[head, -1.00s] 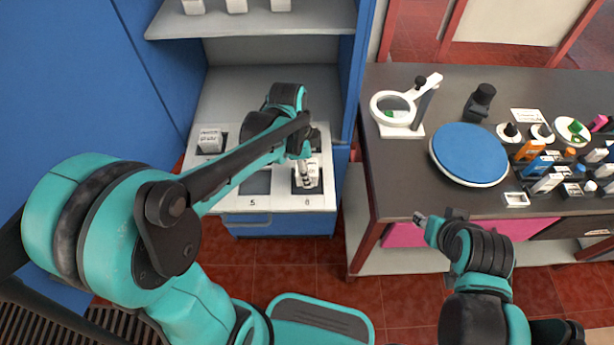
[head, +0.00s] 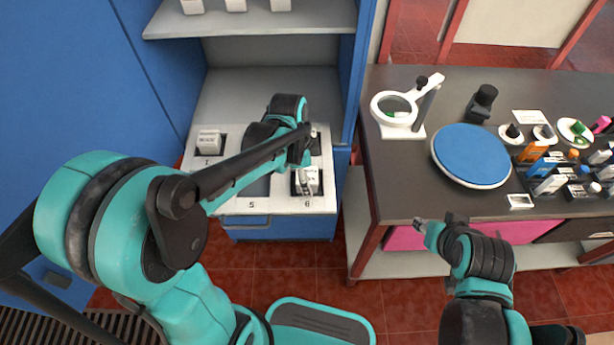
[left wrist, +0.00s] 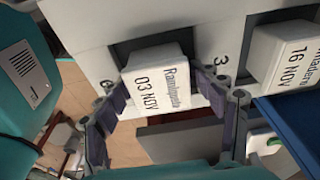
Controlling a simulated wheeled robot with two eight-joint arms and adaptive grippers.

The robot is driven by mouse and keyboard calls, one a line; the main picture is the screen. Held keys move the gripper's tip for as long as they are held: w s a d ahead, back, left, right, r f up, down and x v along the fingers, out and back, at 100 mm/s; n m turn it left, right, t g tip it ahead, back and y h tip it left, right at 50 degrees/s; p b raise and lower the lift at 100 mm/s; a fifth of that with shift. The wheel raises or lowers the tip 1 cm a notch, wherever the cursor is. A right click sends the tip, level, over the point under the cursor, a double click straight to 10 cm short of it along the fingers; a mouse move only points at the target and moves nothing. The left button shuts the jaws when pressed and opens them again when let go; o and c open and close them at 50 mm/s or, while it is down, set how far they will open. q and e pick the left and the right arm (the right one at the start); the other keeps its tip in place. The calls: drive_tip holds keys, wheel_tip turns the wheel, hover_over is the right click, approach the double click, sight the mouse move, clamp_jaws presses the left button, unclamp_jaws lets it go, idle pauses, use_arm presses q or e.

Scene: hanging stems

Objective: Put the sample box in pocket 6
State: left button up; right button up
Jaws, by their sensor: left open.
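The white sample box (head: 311,181), labelled "Ranunculus 03 NOV", is at the dark pocket 6 (head: 297,189) in the front right of the white pocket panel. The left wrist view shows the box (left wrist: 158,82) upright at the recess, with a strip of dark opening beside it; how deep it sits is hard to tell. My left gripper (left wrist: 165,103) is open, one finger on each side of the box; I cannot tell whether they touch it. My right gripper (head: 419,223) is by the front edge of the dark table, its fingers too small to read.
A white box (head: 209,141) stands in pocket 1, and another (left wrist: 285,55) by the "3" mark. Pocket 5 (head: 257,187) looks empty but is partly covered by my arm. Blue cabinet walls flank the panel. The dark table (head: 395,185) holds a magnifier, a blue disc and bottles.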

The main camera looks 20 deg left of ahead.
use_arm(q)
wheel_tip(320, 180, up, 12)
drive_tip(key=a+p, duration=0.2)
drive_tip(key=p, duration=0.3)
drive_tip(key=s+a+n+t+y, duration=0.1)
drive_tip(key=s+a+n+t, duration=0.1)
drive_tip(key=s+n+t, duration=0.4)
drive_tip(key=s+n, duration=0.4)
drive_tip(key=n, duration=0.4)
drive_tip(key=shift+s+a+r+n+t+y, duration=0.15)
drive_tip(key=shift+a+r+n+t+y, duration=0.05)
drive_tip(key=shift+a+n+t+y, duration=0.2)
drive_tip(key=shift+f, duration=0.1)
